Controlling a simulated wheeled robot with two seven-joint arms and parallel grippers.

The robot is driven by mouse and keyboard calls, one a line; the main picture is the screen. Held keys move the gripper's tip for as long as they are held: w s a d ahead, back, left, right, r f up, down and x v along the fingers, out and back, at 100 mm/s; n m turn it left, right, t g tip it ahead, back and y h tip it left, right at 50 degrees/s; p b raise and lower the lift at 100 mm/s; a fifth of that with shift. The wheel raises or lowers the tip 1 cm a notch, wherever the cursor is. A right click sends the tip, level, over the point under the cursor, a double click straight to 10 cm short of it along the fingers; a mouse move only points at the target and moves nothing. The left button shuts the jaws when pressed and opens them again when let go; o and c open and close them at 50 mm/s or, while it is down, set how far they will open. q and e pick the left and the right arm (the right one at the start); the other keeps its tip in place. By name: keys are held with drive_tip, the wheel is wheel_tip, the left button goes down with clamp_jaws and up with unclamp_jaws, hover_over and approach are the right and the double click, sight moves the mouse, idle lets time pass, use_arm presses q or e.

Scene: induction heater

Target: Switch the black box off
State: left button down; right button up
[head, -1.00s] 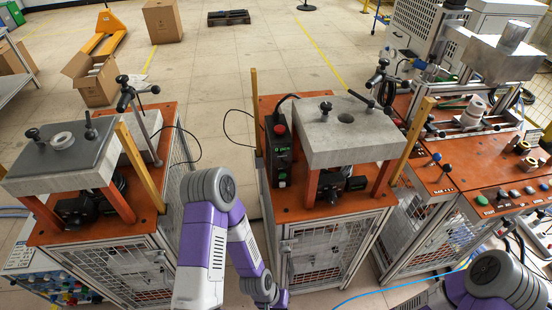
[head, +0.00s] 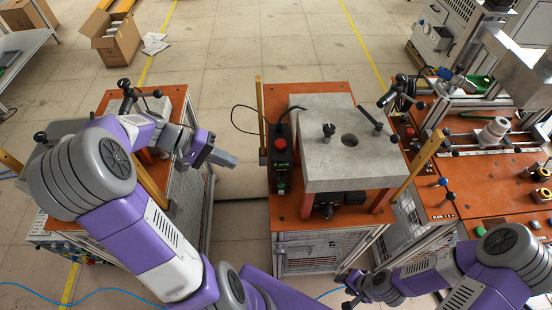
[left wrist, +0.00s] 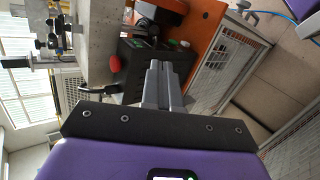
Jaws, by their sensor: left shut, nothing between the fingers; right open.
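The black box (head: 281,163) stands upright at the left edge of the middle orange table. It has a red mushroom button (head: 280,143) near its top and a small green light or button low on its front. My left gripper (head: 235,162) is shut and empty, left of the box and pointing toward it with a gap between. In the left wrist view the fingers (left wrist: 162,68) overlap part of the black box (left wrist: 136,57), and the red button (left wrist: 114,63) shows to their left. My right gripper (head: 350,293) is open, low in front of the middle table and partly cut off.
A grey slab (head: 350,165) stands on the middle orange table (head: 318,93) beside the box. A wooden post (head: 261,115) rises just left of the box, and a black cable loops there. A left orange table (head: 177,100) stands behind my left arm. The floor between them is clear.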

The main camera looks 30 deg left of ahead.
sight(282, 178)
use_arm(q)
drive_tip(key=shift+s+a+r, duration=0.1)
drive_tip(key=shift+a+r, duration=0.05)
drive_tip(key=shift+r, duration=0.5)
drive_tip(key=b+x, duration=0.2)
drive_tip(key=x, duration=1.2)
use_arm(e)
drive_tip(key=shift+f, duration=0.9)
drive_tip(key=shift+f, duration=0.1)
